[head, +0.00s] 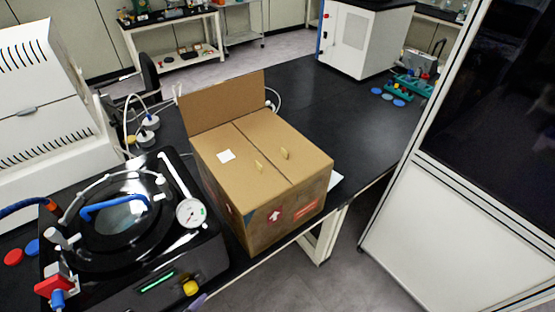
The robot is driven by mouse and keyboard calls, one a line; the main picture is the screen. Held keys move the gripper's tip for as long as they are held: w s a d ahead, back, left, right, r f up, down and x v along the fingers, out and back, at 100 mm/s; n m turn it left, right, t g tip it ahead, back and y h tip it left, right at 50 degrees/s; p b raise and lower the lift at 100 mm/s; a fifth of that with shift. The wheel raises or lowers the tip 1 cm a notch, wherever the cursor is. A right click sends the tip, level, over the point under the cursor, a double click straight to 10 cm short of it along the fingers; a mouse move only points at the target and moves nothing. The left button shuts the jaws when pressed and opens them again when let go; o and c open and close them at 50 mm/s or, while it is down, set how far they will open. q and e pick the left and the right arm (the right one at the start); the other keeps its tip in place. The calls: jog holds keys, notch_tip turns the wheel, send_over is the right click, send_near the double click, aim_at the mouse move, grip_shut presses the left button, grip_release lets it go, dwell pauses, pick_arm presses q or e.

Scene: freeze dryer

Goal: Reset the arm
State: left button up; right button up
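Neither of my grippers nor my arms can be made out in the head view. A black freeze dryer unit (185,262) stands at the lower left, with a round lid carrying a blue handle (115,206) and a white dial gauge (190,212). A cardboard box (262,165) stands beside it on the black bench (345,118). One flap of the box stands upright at the back, and the rest of its top looks closed.
A white cabinet-like device (40,100) stands at the left. Blue discs and a teal rack (412,84) lie at the bench's far right. A large white-framed panel (455,215) fills the right side.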

pick_arm(q)
jog(key=s+a+f+n+g+y, duration=0.35)
jog(key=s+a+n+g, duration=0.2)
jog(key=s+n, duration=0.3)
notch_tip(320, 180, up, 21)
jog(key=p, duration=2.1)
jog(key=shift+w+d+g+h, duration=0.15)
jog(key=shift+d+g+h, duration=0.2)
jog(key=shift+d+h, duration=0.1)
